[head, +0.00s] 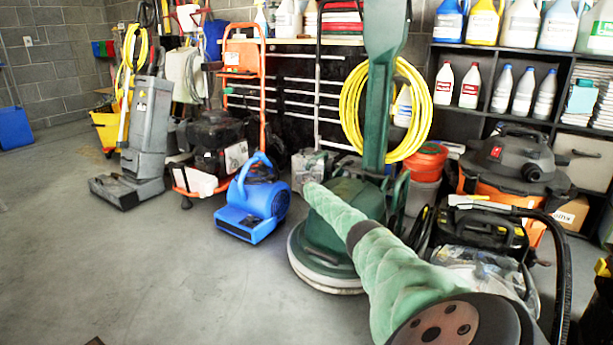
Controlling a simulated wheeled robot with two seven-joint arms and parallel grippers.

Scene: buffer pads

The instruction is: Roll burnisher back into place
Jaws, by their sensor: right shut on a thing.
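The burnisher (328,255) is a green floor machine with a round base and a pale rim. It stands upright on the floor in the middle of the head view. Its tall green handle column (381,95) rises out of the top of the view. A yellow cord (421,120) is coiled at the column. My right arm comes in from the lower right in a green quilted cover. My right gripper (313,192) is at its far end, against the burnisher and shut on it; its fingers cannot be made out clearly. My left gripper is not in view.
A blue blower (250,205) stands left of the burnisher, before an orange-framed machine (215,150). A grey upright machine (148,130) is farther left. A black and orange vacuum (512,165) and a black machine (480,232) crowd the right.

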